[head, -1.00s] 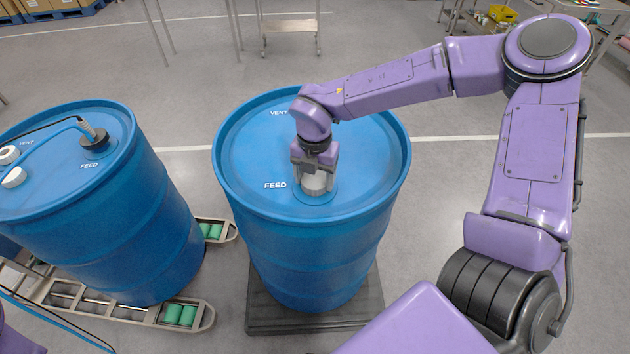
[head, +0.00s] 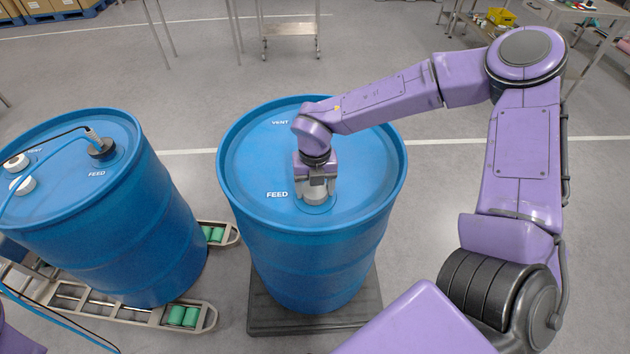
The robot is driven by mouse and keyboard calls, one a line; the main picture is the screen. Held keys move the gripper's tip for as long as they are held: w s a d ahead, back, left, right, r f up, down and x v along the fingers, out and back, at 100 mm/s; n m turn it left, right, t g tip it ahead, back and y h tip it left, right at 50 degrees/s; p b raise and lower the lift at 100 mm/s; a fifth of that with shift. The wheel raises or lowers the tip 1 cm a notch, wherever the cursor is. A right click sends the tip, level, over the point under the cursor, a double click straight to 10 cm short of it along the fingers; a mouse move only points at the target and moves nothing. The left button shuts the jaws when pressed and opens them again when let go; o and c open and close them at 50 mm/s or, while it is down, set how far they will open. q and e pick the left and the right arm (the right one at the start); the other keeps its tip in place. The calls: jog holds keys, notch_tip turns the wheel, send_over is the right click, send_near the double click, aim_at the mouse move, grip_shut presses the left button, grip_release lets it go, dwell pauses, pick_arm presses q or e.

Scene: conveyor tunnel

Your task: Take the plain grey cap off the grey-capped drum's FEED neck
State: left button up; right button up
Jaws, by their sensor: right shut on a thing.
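The middle blue drum (head: 312,250) stands upright on a dark pallet, with VENT and FEED printed on its lid. My right gripper (head: 317,190) points down over the FEED neck, just right of the FEED label. It is shut on the light grey cap (head: 317,190), which is partly hidden by the fingers. The cap sits at the neck on the lid; I cannot tell whether it is clear of the neck. My right forearm crosses above the lid and hides the part near VENT. My left gripper is not in view.
The dark pallet (head: 265,318) is under the middle drum. A steel trolley (head: 290,28) stands behind on open floor.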

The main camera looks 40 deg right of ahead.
jog(key=shift+r+n+p, duration=0.15)
jog(key=shift+n+p, duration=0.25)
jog(key=shift+p, duration=0.1)
jog(key=shift+n+p, duration=1.25)
jog(key=shift+n, duration=0.95)
jog(key=shift+n+p, duration=0.4)
jog(key=shift+p, duration=0.3)
jog(key=shift+n+p, duration=1.45)
jog(key=shift+n, duration=0.65)
